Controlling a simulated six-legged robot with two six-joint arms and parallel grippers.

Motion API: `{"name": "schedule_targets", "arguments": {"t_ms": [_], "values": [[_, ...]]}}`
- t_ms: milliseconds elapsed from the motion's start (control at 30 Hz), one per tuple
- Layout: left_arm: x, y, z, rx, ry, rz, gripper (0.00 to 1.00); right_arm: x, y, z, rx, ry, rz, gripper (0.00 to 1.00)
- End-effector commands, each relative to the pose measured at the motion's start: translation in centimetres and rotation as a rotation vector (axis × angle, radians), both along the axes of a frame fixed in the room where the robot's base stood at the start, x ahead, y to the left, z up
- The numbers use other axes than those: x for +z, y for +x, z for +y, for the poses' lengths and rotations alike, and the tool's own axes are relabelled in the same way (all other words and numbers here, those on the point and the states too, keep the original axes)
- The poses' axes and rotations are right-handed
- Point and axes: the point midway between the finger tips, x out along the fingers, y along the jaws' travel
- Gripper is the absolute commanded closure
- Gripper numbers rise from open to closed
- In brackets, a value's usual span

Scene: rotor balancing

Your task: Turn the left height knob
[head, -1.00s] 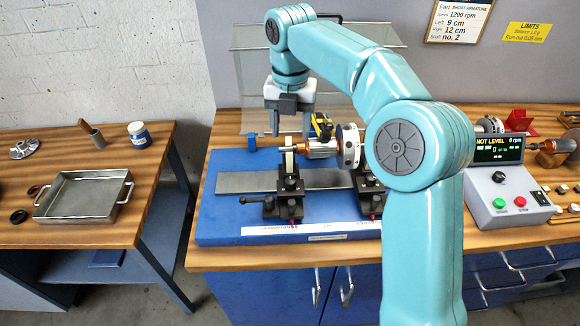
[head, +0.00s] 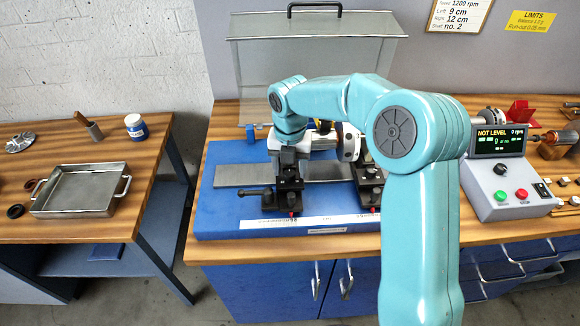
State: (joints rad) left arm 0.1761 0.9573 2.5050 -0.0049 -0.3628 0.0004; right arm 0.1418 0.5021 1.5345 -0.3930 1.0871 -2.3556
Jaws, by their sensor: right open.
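The balancing machine stands on a blue base (head: 225,215), with a grey rail (head: 235,174). Its dark left support (head: 289,188) has a black side handle (head: 254,191) and a small red-tipped part low in front. I cannot tell for sure which part is the left height knob. My right gripper (head: 287,158) is open, low over the top of the left support. Its dark fingers merge with the support, so contact cannot be told. My arm hides much of the rotor; its pale disc (head: 349,142) shows to the right. My left gripper is out of view.
A clear guard (head: 245,75) stands behind the machine. The control box (head: 510,190) at the right reads NOT LEVEL and 0 rpm. A metal tray (head: 80,190) lies on the left bench. The front strip of the main bench is clear.

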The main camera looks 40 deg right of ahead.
Motion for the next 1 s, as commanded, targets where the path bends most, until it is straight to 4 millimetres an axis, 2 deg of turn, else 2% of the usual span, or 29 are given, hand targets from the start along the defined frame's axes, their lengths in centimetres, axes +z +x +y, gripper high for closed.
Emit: {"name": "schedule_targets", "arguments": {"t_ms": [100, 367, 533, 567, 1000], "values": [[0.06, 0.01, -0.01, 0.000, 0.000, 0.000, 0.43, -0.67, 0.06, -0.04, 0.000, 0.000, 0.000, 0.43], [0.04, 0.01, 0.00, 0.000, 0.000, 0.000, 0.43, -0.81, 0.12, -0.08, 0.000, -0.001, -0.001, 0.43], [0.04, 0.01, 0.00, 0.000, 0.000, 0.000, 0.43, -0.81, 0.10, -0.08, 0.000, -0.001, -0.001, 0.95], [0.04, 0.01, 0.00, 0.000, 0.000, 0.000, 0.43, -0.81, 0.11, -0.09, 0.000, -0.001, -0.001, 0.99], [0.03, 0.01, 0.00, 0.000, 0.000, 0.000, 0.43, -0.76, 0.09, -0.04, -0.141, 0.000, 0.000, 0.99]]}}
